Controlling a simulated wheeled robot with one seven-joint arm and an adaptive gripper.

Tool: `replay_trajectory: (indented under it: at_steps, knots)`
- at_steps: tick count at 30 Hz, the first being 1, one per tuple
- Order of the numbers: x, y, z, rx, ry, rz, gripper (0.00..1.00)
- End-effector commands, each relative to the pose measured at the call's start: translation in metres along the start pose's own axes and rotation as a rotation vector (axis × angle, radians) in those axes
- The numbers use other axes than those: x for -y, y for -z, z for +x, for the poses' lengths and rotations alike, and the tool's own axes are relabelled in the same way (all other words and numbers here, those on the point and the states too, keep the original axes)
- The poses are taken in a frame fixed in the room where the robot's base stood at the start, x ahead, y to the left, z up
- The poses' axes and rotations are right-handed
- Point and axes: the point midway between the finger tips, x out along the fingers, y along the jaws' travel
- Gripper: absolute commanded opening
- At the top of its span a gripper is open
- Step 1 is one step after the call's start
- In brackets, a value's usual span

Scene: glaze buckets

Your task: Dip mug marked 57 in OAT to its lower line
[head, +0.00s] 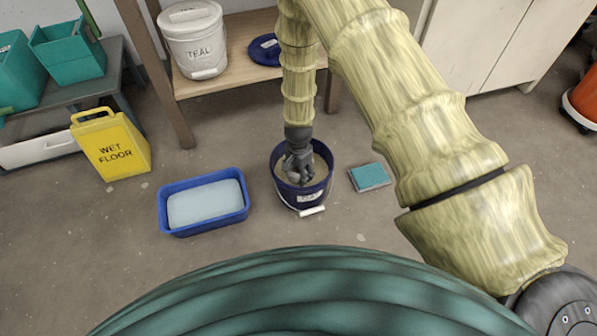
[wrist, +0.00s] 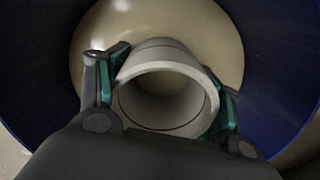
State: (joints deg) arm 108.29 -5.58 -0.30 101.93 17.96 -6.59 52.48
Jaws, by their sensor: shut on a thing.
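The blue bucket (head: 303,196) stands on the floor with a white label that seems to read OAT and a white handle at its front. Pale cream glaze (wrist: 100,27) shows inside it in the wrist view. My gripper (head: 298,168) reaches straight down into the bucket mouth. In the wrist view its two fingers are shut on the sides of a pale grey mug (wrist: 165,68), whose open rim faces the camera. The mug is over the glaze, inside the bucket walls. I cannot tell how deep its far end is, and no mark 57 or line is readable.
A blue tub (head: 203,228) of pale liquid stands left of the bucket, and a teal pad (head: 370,177) lies to its right. A wooden shelf (head: 232,82) behind holds a white TEAL bucket (head: 194,40) and a blue lid (head: 264,49). A yellow wet-floor sign (head: 112,148) stands left.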

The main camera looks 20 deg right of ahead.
Motion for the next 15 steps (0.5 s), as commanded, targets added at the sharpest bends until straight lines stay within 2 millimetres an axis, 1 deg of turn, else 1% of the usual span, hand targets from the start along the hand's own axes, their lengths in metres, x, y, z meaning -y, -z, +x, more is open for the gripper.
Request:
replay_trajectory:
  at_steps: [8,15]
  knots:
    - [0.0,0.0,-0.001,0.0,0.0,0.0,0.32]
    - [0.0,0.0,-0.017,0.0,0.001,0.0,0.32]
